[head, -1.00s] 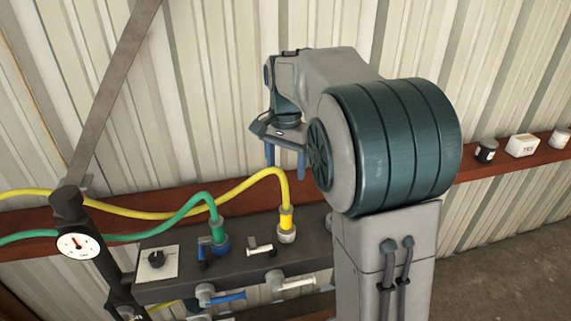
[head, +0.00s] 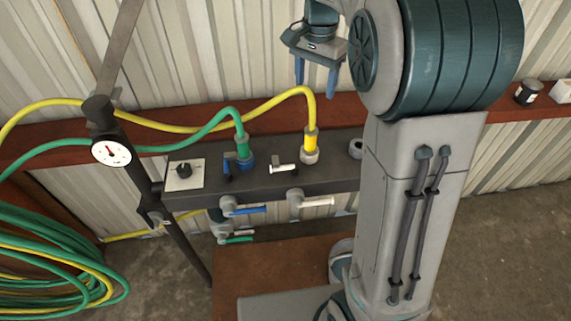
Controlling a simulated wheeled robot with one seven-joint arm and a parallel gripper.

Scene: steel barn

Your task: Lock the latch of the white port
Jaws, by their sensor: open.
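The white port (head: 309,157) is a pale collar on the dark manifold bar (head: 334,179), with the yellow hose's end (head: 311,139) standing upright in it. Its latch appears to be the small white lever (head: 284,168) just left of the collar, lying roughly sideways; I cannot tell whether it is locked. My gripper (head: 316,80) has two blue fingers, spread apart and pointing down. It is empty and appears above the white port in the picture, apart from everything.
Left of it, a blue port (head: 246,162) holds the green hose (head: 207,126). A blue-handled valve (head: 246,210) and a white-handled valve (head: 312,202) stick out below.

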